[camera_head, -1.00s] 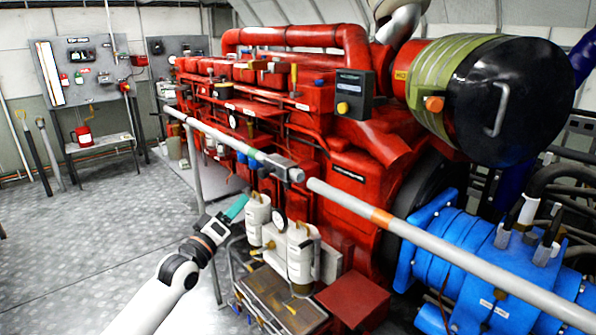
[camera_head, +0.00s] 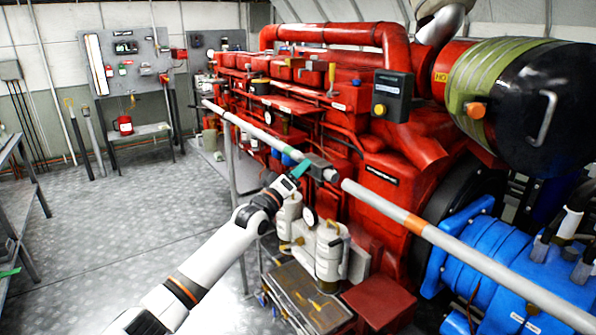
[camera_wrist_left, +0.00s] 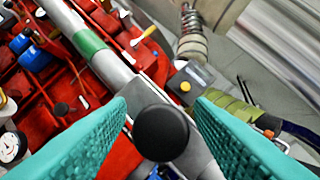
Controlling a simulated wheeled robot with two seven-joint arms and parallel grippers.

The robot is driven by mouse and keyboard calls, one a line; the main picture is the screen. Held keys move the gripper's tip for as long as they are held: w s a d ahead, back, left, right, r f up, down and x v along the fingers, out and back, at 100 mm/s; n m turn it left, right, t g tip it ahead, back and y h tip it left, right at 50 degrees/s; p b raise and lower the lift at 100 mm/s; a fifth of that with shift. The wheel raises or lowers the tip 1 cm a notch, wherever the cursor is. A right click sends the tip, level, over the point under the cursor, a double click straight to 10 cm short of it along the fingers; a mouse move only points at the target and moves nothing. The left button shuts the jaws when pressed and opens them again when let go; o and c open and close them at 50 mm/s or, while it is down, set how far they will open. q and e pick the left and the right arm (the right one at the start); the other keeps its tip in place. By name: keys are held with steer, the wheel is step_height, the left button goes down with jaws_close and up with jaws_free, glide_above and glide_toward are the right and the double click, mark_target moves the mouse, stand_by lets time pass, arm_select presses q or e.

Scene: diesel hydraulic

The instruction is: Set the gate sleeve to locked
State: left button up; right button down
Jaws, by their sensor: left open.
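The gate sleeve (camera_head: 319,168) is a grey block on the end of the left length of a grey rail (camera_head: 260,134). A narrow gap separates it from the right length of rail (camera_head: 470,258), which carries an orange band. In the left wrist view the sleeve (camera_wrist_left: 144,95) bears a round black knob (camera_wrist_left: 161,132), and a green band (camera_wrist_left: 88,42) shows farther along the rail. My left gripper (camera_head: 299,169) has teal fingers and is at the sleeve's left side. Its fingers are open, with the knob between them in the wrist view; I cannot tell whether they touch. My right gripper is out of view.
A large red engine (camera_head: 340,120) stands behind the rail, with a blue housing (camera_head: 480,255) at the right. White canisters (camera_head: 328,250) stand below the sleeve. The floor (camera_head: 130,220) at the left is clear, with a bench (camera_head: 22,190) at the far left edge.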

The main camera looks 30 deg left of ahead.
arm_select(q)
jaws_close()
steer(key=s+d+p, duration=0.1)
steer(key=d+p, duration=0.1)
steer(key=d, duration=0.1)
steer(key=s+d+p, duration=0.1)
steer(key=d+p, duration=0.2)
steer(key=s+d+p, duration=0.2)
steer(key=d, duration=0.1)
steer(key=shift+d+f, duration=0.15)
steer(key=shift+d, duration=0.15)
steer(key=shift+c, duration=1)
jaws_free()
steer(key=shift+o, duration=1)
steer(key=shift+d, duration=0.1)
